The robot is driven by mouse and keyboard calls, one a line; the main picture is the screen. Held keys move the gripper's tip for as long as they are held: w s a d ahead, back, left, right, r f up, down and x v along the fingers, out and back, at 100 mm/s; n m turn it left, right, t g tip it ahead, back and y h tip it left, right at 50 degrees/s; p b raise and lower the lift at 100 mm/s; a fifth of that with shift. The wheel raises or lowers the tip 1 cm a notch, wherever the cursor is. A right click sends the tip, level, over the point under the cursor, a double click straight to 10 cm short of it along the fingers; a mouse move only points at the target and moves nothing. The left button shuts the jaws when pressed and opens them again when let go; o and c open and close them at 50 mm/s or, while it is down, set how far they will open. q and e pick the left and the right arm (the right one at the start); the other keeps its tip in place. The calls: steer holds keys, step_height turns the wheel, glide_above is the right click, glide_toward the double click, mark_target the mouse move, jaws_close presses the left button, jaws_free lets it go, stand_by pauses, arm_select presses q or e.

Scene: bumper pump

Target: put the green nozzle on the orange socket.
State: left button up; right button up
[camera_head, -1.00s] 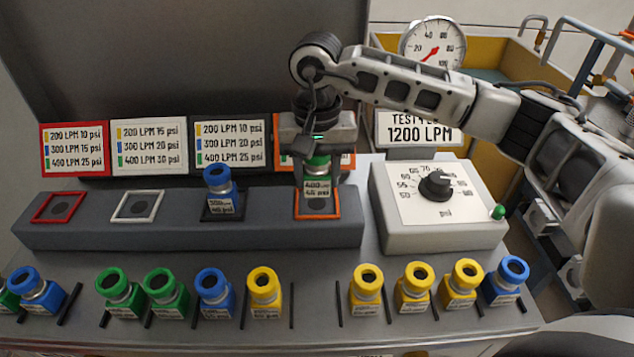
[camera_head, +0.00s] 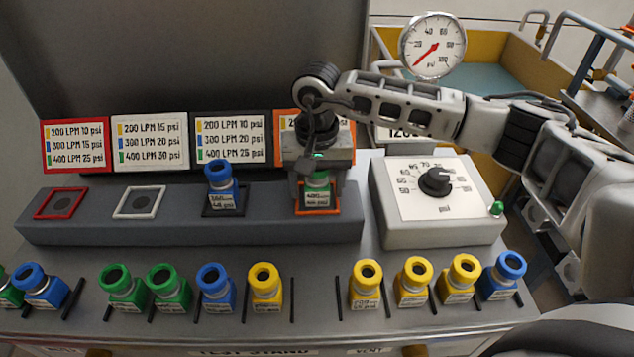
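The green nozzle (camera_head: 317,193) stands upright at the orange-framed socket (camera_head: 317,212), with its base down within the frame. Its label faces me and its top is hidden by my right gripper. My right gripper (camera_head: 317,185) points down over the nozzle with a finger on each side of it, and it looks shut on it. The socket's middle is covered by the nozzle. My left gripper is not in view.
A blue nozzle (camera_head: 220,190) stands on the black-framed socket. The red socket (camera_head: 61,204) and white socket (camera_head: 139,203) are empty. Several green, blue and yellow nozzles line the front shelf. A dial box (camera_head: 440,205) stands to the right; a gauge (camera_head: 433,46) is behind.

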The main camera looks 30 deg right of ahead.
step_height(320, 180, up, 12)
steer(key=shift+r+b, duration=0.25)
steer(key=shift+b, duration=0.35)
stand_by(0.5)
